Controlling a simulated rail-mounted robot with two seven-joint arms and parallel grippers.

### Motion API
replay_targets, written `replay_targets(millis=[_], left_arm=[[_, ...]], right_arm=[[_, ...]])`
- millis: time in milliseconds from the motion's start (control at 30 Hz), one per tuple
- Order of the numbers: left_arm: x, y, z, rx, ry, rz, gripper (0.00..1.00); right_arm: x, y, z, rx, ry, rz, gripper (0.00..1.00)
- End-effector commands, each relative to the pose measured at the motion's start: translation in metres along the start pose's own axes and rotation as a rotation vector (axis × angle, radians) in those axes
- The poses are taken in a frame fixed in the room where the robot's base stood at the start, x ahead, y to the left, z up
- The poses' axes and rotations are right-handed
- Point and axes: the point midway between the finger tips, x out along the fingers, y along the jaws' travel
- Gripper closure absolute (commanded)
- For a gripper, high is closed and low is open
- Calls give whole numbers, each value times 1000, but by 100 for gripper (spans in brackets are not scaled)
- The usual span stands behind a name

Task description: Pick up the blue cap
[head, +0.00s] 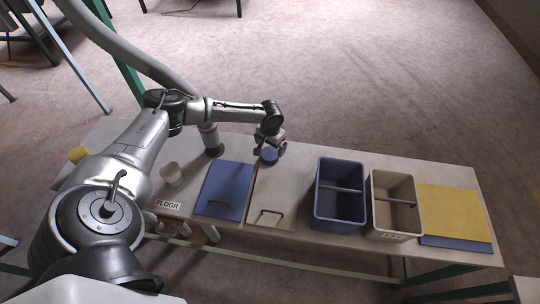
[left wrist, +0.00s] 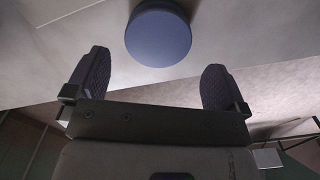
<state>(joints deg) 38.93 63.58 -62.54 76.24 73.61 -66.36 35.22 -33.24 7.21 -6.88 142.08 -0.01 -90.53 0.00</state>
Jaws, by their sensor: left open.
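The blue cap (head: 269,155) is a small round disc near the back edge of the table, behind the beige lid panel. In the left wrist view the cap (left wrist: 158,38) lies beyond my fingertips, roughly centred between them. My left gripper (head: 274,146) is open and empty, close to the cap; its two dark fingers (left wrist: 156,80) are spread apart with nothing between them. Whether a finger touches the cap cannot be told in the head view. My right gripper does not show.
On the table (head: 330,150) are a blue panel with handle (head: 224,190), a beige panel (head: 275,200), a blue bin (head: 340,221), a beige bin (head: 393,235) and a yellow sheet (head: 455,210).

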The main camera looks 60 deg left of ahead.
Motion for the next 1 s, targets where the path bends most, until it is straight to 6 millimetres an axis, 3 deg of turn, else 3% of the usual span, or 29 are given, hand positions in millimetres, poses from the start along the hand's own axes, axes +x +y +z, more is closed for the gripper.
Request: replay_targets(millis=[300, 700, 1000], left_arm=[[40, 4, -1, 0, 0, 1, 0], [48, 4, 0, 1, 0, 1, 1], [47, 4, 0, 1, 0, 1, 30]], right_arm=[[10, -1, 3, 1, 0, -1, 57], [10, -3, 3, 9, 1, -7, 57], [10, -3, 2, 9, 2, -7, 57]])
